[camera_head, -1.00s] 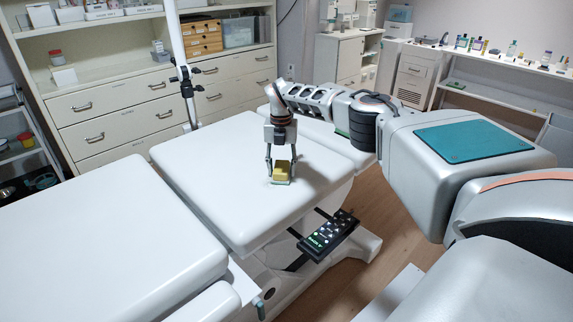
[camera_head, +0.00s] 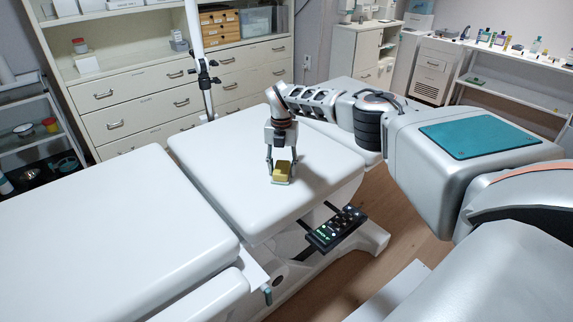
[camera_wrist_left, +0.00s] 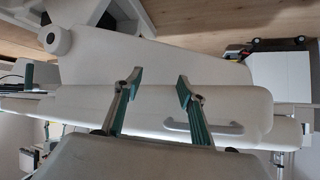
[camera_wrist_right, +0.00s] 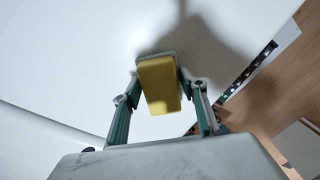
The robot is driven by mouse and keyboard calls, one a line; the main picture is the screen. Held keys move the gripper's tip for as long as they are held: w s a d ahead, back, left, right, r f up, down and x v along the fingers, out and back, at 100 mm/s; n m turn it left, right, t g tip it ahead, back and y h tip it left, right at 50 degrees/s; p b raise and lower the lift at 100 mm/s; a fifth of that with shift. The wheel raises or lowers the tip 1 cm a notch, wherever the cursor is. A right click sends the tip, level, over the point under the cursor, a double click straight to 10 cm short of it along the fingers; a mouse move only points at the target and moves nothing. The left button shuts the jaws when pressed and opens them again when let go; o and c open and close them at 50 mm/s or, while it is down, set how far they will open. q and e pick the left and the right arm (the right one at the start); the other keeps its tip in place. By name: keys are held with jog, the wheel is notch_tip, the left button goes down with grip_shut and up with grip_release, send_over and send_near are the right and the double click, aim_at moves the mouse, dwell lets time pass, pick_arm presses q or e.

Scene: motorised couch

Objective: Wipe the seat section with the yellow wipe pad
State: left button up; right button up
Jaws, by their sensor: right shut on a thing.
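The yellow wipe pad (camera_head: 282,170) is a small block with a paler underside, held over the white middle seat section (camera_head: 235,190) of the couch. My right gripper (camera_head: 282,176) points down and is shut on the pad. In the right wrist view the pad (camera_wrist_right: 159,84) sits between the fingers, against or just above the white surface; I cannot tell if it touches. My left gripper (camera_wrist_left: 157,85) is not in the head view. In the left wrist view its fingers are spread with nothing between them, and white couch parts lie beyond.
A black control panel (camera_head: 336,229) with lit buttons juts from the couch side, near the seat. A longer white couch section (camera_head: 110,230) lies to the left. A pole with a clamp (camera_head: 203,70) stands behind the seat. Drawers (camera_head: 150,105) line the back wall.

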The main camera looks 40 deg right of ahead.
jog(key=shift+s+a+p, duration=0.2)
jog(key=shift+a+p, duration=0.4)
jog(key=shift+a, duration=0.75)
jog(key=shift+w+d+f+b, duration=0.15)
jog(key=shift+d+b, duration=0.2)
jog(key=shift+d, duration=0.7)
jog(key=shift+w+d+b, duration=0.1)
jog(key=shift+d+b, duration=0.3)
jog(key=shift+d, duration=0.45)
pick_arm(q)
jog(key=shift+w, duration=0.1)
pick_arm(e)
jog(key=shift+d+r, duration=0.2)
jog(key=shift+w+d+f+b, duration=0.1)
jog(key=shift+d+f+b, duration=0.05)
jog(key=shift+d+b, duration=0.45)
jog(key=shift+d+f+b, duration=0.1)
jog(key=shift+d+b, duration=0.25)
jog(key=shift+d, duration=0.3)
pick_arm(q)
jog(key=shift+s+f+b, duration=0.2)
jog(key=shift+s+f, duration=0.15)
jog(key=shift+f, duration=0.6)
jog(key=shift+s+f+b, duration=0.2)
jog(key=shift+s+f, duration=0.1)
jog(key=shift+f, duration=0.6)
pick_arm(e)
jog(key=shift+d+r, duration=0.1)
jog(key=shift+d, duration=0.55)
